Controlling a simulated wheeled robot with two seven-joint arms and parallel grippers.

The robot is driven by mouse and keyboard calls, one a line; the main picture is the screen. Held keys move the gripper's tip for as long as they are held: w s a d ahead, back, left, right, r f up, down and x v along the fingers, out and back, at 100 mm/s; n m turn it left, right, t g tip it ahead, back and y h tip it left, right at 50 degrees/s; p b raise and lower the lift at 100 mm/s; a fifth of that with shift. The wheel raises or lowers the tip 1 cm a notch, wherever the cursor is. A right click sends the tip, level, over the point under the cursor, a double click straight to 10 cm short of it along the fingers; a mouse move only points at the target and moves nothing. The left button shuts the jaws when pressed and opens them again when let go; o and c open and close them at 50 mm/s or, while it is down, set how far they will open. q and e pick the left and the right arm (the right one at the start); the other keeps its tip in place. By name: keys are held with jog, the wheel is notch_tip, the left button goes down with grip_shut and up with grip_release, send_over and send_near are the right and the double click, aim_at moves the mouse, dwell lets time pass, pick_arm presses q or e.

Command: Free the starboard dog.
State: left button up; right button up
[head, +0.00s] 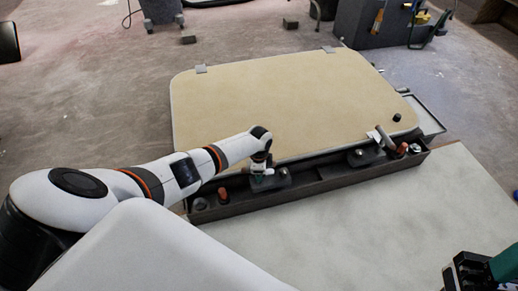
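A tan hatch panel (285,100) with a grey rim lies flat behind a dark trough-like sill (325,184). Two dogs sit along the sill. The right-hand dog (384,138) has a pale grey handle standing up at a tilt, beside the panel's near right corner. The left-hand dog (280,182) is mostly hidden under my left gripper (260,178), which points down at it. I cannot tell if its fingers are closed on the handle. My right gripper (462,275), dark with a teal part, is at the lower right, away from both dogs and partly cut off by the frame.
Red-orange knobs stand near the sill's left end (222,194) and right end (401,149). A small black knob (397,118) sits on the panel. Two hinges (201,69) are at its far edge. The pale surface (390,220) in front of the sill is clear.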

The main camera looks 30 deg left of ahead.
pick_arm(q)
jog(key=shift+o, duration=0.2)
jog(key=shift+m, duration=0.5)
jog(key=o, duration=0.9)
jog(key=shift+r, duration=0.1)
